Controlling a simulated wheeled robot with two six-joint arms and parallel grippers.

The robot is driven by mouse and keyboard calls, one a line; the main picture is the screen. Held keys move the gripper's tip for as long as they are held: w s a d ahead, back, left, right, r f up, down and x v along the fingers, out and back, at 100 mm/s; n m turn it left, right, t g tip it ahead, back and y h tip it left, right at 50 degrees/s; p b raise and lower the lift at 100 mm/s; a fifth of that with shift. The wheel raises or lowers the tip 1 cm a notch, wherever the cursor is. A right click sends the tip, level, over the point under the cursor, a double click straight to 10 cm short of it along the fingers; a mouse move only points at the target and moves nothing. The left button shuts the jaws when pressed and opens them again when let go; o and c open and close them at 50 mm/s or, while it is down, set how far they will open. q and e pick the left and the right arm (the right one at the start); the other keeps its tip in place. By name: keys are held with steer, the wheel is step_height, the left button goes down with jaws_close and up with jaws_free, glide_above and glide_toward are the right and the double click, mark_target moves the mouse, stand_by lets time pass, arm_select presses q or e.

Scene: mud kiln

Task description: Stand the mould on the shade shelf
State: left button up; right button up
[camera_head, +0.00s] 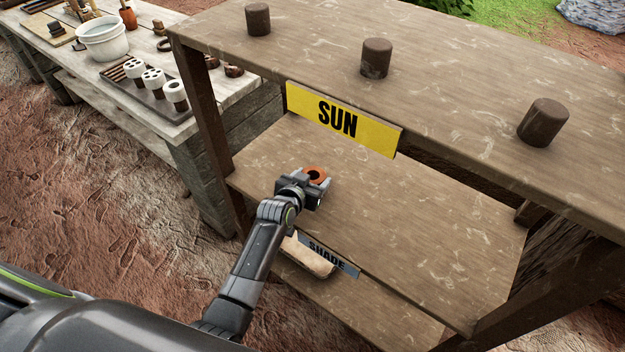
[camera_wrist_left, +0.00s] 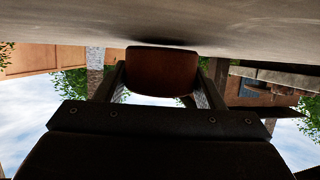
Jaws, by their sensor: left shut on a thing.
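The mould (camera_head: 317,173) is a small round orange-brown piece with a dark opening in its top. My left gripper (camera_head: 315,186) is shut on it, over the left part of the middle shelf (camera_head: 400,225), which carries the SHADE sign (camera_head: 335,256) on its front edge. In the left wrist view the mould (camera_wrist_left: 162,72) shows between the two fingers, next to the pale shelf surface (camera_wrist_left: 220,30), with a dark shadow there. It looks upright and at or very near the surface; I cannot tell whether it touches. My right gripper is not in view.
The upper shelf (camera_head: 450,70) with the SUN sign (camera_head: 342,120) overhangs the back and holds three dark cylinders (camera_head: 375,58). A pale rounded block (camera_head: 307,257) is at the SHADE sign. A workbench (camera_head: 215,95) stands left. The middle shelf's right part is clear.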

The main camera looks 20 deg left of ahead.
arm_select(q)
steer(key=shift+f, duration=0.15)
steer(key=shift+f, duration=0.2)
steer(key=o, duration=1.2)
steer(key=shift+r, duration=0.2)
steer(key=v, duration=1.2)
